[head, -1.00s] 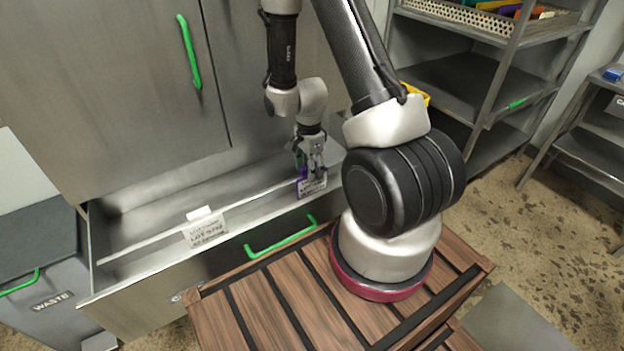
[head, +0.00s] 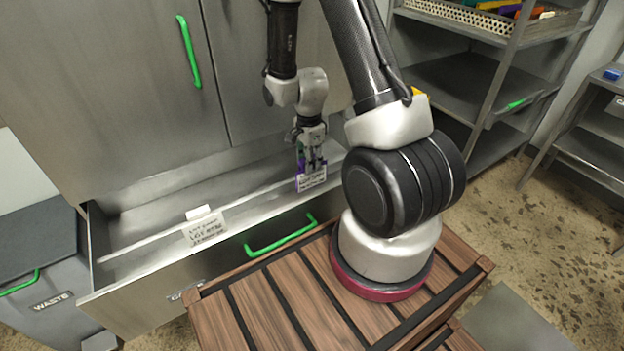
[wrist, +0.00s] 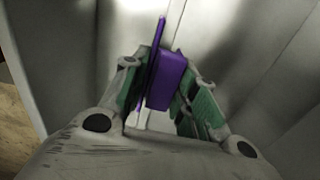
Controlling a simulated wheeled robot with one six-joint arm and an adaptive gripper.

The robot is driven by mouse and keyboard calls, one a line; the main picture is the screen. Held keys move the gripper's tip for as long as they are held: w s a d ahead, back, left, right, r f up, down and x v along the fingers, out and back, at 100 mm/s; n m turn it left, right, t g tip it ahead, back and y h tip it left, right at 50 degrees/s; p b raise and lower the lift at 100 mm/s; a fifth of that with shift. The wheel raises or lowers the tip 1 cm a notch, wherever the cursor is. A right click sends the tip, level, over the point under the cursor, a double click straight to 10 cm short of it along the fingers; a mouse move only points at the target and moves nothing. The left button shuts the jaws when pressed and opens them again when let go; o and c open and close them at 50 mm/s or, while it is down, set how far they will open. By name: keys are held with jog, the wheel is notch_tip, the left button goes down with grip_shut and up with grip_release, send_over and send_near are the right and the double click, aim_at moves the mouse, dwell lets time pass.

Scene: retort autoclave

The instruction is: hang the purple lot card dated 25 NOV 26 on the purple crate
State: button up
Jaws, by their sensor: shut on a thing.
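My gripper (head: 308,163) is over the open drawer in the head view, shut on a purple lot card (head: 311,179). The card's pale printed face hangs at the front edge of the drawer; its print is too small to read. In the wrist view the purple part of the card (wrist: 166,82) sits between the two green-padded fingers, with a thin upright purple edge beside it. No purple crate can be made out for certain in these views.
The steel drawer (head: 150,262) is open, with a second white card (head: 205,228) on its front edge and a green handle (head: 280,236). A grey waste bin (head: 40,275) stands left. Shelves (head: 470,80) with a basket stand right, with open floor before them.

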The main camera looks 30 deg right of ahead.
jog(key=shift+r, duration=0.95)
jog(key=s+r, duration=0.2)
jog(key=s, duration=0.5)
dwell(0.4)
